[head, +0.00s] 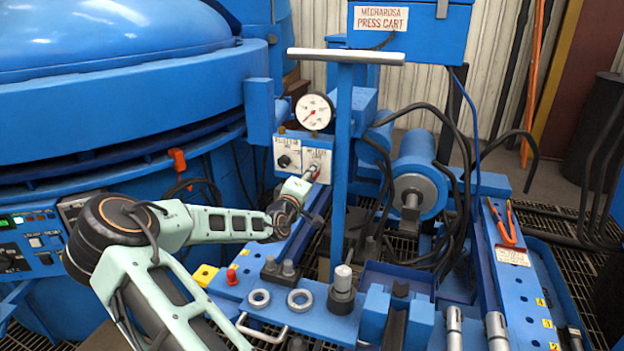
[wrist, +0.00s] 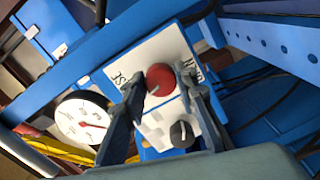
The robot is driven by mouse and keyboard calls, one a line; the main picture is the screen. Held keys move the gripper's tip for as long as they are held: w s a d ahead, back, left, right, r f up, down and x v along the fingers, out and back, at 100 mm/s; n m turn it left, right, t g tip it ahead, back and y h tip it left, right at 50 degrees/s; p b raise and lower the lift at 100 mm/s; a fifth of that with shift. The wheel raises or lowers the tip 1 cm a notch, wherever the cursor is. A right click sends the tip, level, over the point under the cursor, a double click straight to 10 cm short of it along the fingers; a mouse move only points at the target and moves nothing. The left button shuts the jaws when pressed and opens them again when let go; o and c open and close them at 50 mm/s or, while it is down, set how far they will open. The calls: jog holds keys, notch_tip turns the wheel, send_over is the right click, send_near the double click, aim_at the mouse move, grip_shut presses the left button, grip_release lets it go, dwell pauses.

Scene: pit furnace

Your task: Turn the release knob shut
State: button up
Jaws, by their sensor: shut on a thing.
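A round red knob (wrist: 159,77) with a pale pointer mark sits on a white labelled plate in the wrist view. My gripper (wrist: 163,84) has one finger on each side of the knob and is shut on it. The fingers cover part of the plate's lettering, so I cannot read it whole. In the head view my gripper (head: 312,177) reaches the right-hand white plate (head: 317,156) below the gauge, and the knob there is mostly hidden.
A black knob (wrist: 182,133) sits close beside on the neighbouring plate; it also shows in the head view (head: 284,161). A dial gauge (head: 314,111) stands just above the plates. A blue upright post (head: 342,170) with a white crossbar rises right of my gripper. Black hoses (head: 455,150) loop farther right.

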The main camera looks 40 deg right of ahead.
jog(key=shift+m+b, duration=0.3)
jog(key=shift+m, duration=0.7)
jog(key=o, duration=1.1)
jog(key=shift+o, duration=0.2)
jog(key=v, duration=1.2)
